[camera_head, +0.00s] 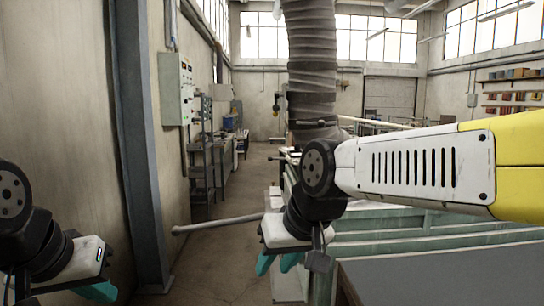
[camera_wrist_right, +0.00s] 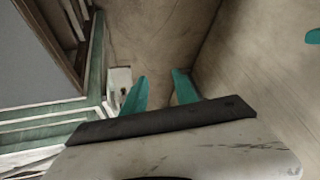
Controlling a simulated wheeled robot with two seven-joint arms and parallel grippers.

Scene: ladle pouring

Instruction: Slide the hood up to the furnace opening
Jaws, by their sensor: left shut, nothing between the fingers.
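A thick ribbed grey duct (camera_head: 311,65) hangs from above at the centre of the head view. My right arm and gripper block the view below its lower end, so I cannot make out a hood there. A pale grey rod (camera_head: 218,222) sticks out to the left behind my right gripper. My right gripper (camera_head: 278,264) points down with its teal fingers apart and nothing between them; they also show in the right wrist view (camera_wrist_right: 160,76). My left gripper (camera_head: 100,292) is shut and empty at the lower left. I cannot identify the furnace opening.
A green-framed structure with a dark flat top (camera_head: 440,275) fills the lower right. A blue-grey steel column (camera_head: 143,150) and a control box (camera_head: 176,88) stand along the left wall.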

